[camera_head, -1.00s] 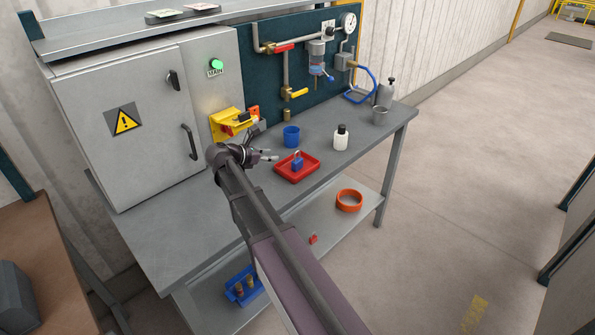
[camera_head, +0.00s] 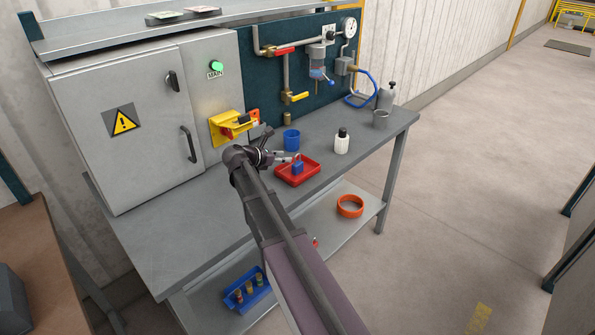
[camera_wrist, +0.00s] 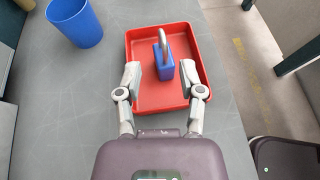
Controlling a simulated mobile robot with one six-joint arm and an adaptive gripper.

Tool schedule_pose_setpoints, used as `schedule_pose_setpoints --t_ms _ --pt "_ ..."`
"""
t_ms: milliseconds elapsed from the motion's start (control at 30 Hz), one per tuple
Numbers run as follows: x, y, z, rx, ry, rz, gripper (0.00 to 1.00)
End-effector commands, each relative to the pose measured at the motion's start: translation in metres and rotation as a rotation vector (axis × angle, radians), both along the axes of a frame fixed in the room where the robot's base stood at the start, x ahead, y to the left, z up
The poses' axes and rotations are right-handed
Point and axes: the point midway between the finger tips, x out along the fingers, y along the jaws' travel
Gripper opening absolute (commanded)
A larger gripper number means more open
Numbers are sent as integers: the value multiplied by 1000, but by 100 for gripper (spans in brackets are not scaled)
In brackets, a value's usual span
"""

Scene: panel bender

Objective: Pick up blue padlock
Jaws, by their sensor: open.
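The blue padlock (camera_wrist: 164,67) stands upright in the red tray (camera_wrist: 146,102), its grey shackle up, in the wrist view. In the head view the padlock (camera_head: 297,168) shows in the red tray (camera_head: 291,180) on the workbench, partly behind my gripper's fingers. My gripper (camera_wrist: 164,80) is open, with one finger on each side of the padlock's near end in the wrist view. The fingers do not appear to touch it. In the head view my gripper (camera_head: 287,157) reaches in from the left, over the tray's edge.
A blue cup (camera_head: 291,139) stands just behind the tray. The grey cabinet (camera_head: 150,150) and yellow bracket (camera_head: 228,127) are at the left. The bench front left is clear.

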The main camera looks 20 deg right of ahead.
Motion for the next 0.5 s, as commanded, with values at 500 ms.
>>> schedule_pose_setpoints --t_ms 500 --pt "5 -26 -11 0 0 -1 50"
